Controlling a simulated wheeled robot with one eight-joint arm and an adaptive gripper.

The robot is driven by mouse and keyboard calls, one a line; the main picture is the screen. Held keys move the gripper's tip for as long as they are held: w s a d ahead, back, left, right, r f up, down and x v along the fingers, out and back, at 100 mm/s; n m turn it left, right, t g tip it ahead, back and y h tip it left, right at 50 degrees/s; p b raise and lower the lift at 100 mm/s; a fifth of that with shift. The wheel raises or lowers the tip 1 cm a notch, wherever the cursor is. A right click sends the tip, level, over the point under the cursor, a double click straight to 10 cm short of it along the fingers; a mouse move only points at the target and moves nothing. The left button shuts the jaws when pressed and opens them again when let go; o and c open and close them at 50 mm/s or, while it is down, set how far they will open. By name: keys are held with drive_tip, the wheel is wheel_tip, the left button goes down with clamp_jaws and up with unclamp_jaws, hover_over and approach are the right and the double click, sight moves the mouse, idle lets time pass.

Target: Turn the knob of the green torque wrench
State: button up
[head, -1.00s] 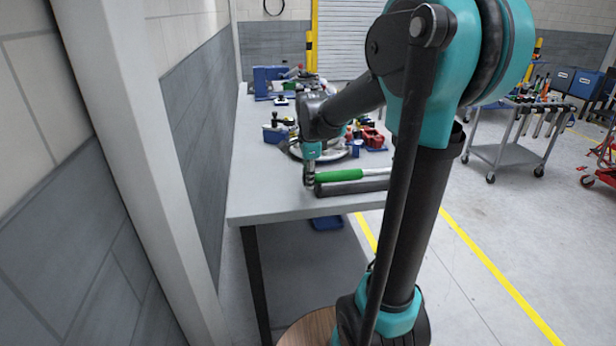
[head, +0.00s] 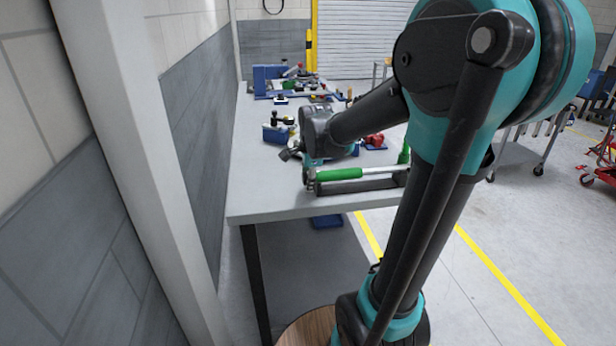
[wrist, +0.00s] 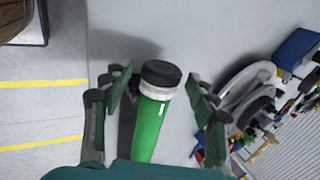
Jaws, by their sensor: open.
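The green torque wrench (head: 338,174) lies along the near edge of the workbench. Its green handle fills the lower middle of the wrist view (wrist: 147,132). The handle's end carries a pale ring and a black knob (wrist: 161,73). My gripper (wrist: 157,88) is open, with one finger on each side of the knob end; gaps show on both sides. In the head view my gripper (head: 308,172) is small at the wrench's left end, and its fingers are hard to make out there.
A dark bar or tray edge (head: 355,186) runs beside the wrench. Another green handle (head: 404,154) stands upright at its right. Blue and red items (head: 374,141) and other tools lie farther back on the bench (head: 255,200). The bench's front left is clear.

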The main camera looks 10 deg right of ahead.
drive_tip(key=v, duration=1.2)
drive_tip(key=s+d+f+n, duration=0.2)
drive_tip(key=s+f+n, duration=0.6)
drive_tip(key=f, duration=0.3)
drive_tip(key=s+d+f+n, duration=0.1)
drive_tip(key=s+f+n, duration=0.7)
drive_tip(key=f+n, duration=0.2)
wheel_tip(320, 180, down, 2)
drive_tip(key=shift+d+f+g, duration=0.1)
drive_tip(key=shift+d+g, duration=0.3)
drive_tip(key=shift+c, duration=0.2)
